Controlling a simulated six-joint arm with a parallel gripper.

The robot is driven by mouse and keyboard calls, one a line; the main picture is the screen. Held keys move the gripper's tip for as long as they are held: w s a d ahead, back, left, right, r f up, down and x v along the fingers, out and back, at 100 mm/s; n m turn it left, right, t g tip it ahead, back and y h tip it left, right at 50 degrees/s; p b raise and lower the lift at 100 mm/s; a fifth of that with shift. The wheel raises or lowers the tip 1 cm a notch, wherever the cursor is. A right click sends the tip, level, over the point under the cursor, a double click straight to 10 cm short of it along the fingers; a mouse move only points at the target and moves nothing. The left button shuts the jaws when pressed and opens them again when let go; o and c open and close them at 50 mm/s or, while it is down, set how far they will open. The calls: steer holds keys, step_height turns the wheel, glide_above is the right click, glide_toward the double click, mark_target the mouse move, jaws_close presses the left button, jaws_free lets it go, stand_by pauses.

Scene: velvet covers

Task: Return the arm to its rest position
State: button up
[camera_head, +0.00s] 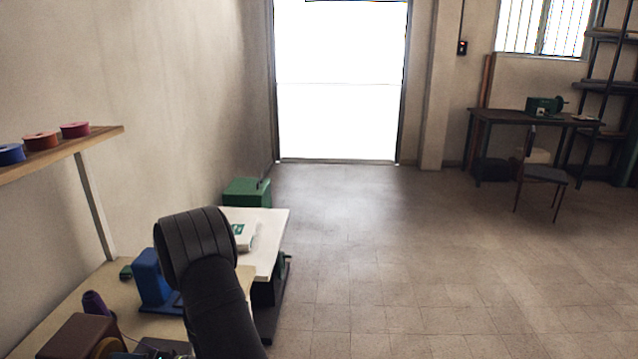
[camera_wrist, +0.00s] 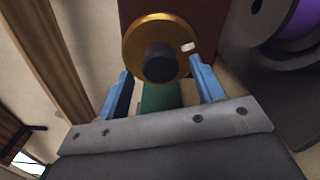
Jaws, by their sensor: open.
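My dark arm (camera_head: 215,290) rises at the lower middle of the head view and bends over the left workbench (camera_head: 75,300). In the wrist view my gripper (camera_wrist: 160,68) has its two blue fingers spread apart, with nothing seen clamped between them. A gold disc (camera_wrist: 143,30) with a dark round knob (camera_wrist: 160,63) faces the fingertips. Whether a finger touches the disc is unclear. In the head view the disc (camera_head: 106,347) shows at the bottom edge beside a brown box (camera_head: 78,336).
A purple spool (camera_head: 97,304) and a blue device (camera_head: 150,276) stand close on the bench. A white-topped table (camera_head: 272,228) and a green box (camera_head: 246,192) lie beyond. A shelf (camera_head: 85,150) with coloured spools is at left. Open floor (camera_head: 400,260) is at right.

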steer(key=shift+a, duration=0.6)
steer(key=shift+d, duration=0.1)
steer(key=d, duration=1.7)
steer(key=a, duration=1.7)
steer(key=shift+s+a, duration=0.1)
steer(key=shift+a, duration=0.25)
steer(key=shift+d+n, duration=0.25)
steer(key=shift+n, duration=0.65)
steer(key=n, duration=0.4)
steer(key=shift+n, duration=0.4)
steer(key=n, duration=0.3)
steer(key=shift+n, duration=2.1)
